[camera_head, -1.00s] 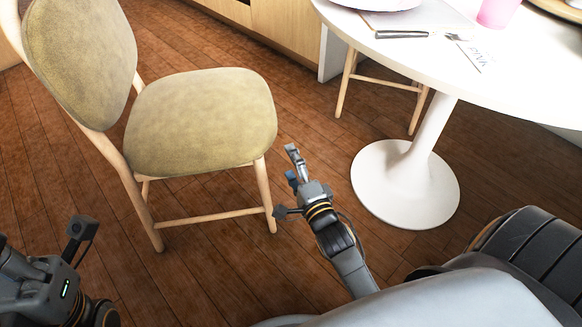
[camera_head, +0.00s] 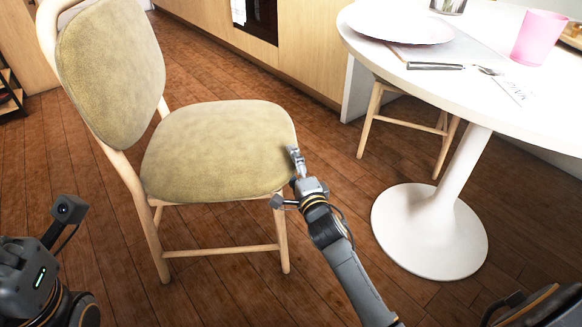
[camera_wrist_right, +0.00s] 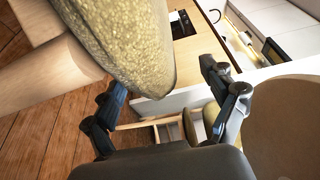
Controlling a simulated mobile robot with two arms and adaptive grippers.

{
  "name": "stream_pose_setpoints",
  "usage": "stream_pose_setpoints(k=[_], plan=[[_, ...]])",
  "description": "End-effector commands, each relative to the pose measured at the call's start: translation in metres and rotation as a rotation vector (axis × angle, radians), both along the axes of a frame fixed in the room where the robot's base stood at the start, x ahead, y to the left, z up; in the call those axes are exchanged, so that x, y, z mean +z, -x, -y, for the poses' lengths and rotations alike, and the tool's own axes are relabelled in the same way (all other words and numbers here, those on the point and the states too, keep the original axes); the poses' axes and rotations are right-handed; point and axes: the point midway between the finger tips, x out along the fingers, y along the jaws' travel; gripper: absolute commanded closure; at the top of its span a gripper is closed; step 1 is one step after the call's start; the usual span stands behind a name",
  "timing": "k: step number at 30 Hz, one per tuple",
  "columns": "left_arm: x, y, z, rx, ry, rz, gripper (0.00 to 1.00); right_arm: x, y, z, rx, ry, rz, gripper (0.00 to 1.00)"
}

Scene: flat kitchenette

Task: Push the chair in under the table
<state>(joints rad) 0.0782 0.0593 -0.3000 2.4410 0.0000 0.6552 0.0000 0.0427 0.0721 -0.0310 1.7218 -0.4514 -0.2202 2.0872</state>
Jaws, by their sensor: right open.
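The chair (camera_head: 220,150) has a green-tan padded seat and backrest on a pale wood frame. It stands upright left of the round white table (camera_head: 515,120), clear of it, with its seat toward the table side. My right gripper (camera_head: 294,163) is at the seat's right edge.
The table's white pedestal base (camera_head: 430,235) stands on the wood floor. A second chair (camera_head: 405,115) is under the table's far side. A plate (camera_head: 400,22), a pink cup (camera_head: 540,38) and cutlery lie on the tabletop.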

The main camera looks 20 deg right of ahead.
Motion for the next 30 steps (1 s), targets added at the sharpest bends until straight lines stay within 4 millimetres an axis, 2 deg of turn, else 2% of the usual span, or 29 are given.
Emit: stream_pose_setpoints(k=[4, 14, 17, 27, 30], plan=[[0.0016, 0.0019, 0.0003, 0.001, 0.000, 0.017, 0.85, -0.0005, -0.0114, 0.0011, 0.000, 0.001, 0.001, 0.15], [0.0032, 0.0019, 0.0005, 0.001, -0.002, 0.018, 0.85, 0.0005, -0.0137, 0.0012, 0.000, 0.001, 0.000, 0.15], [0.0032, 0.0020, 0.0006, 0.001, -0.001, 0.019, 0.85, 0.0005, -0.0138, 0.0011, 0.000, 0.001, 0.000, 0.31], [0.0032, 0.0023, 0.0006, 0.001, -0.001, 0.019, 0.85, 0.0002, -0.0136, 0.0011, -0.001, 0.001, -0.001, 1.00], [0.0032, 0.0023, 0.0005, 0.001, 0.000, 0.019, 0.85, 0.0002, -0.0136, 0.0011, -0.001, 0.000, -0.001, 1.00]])
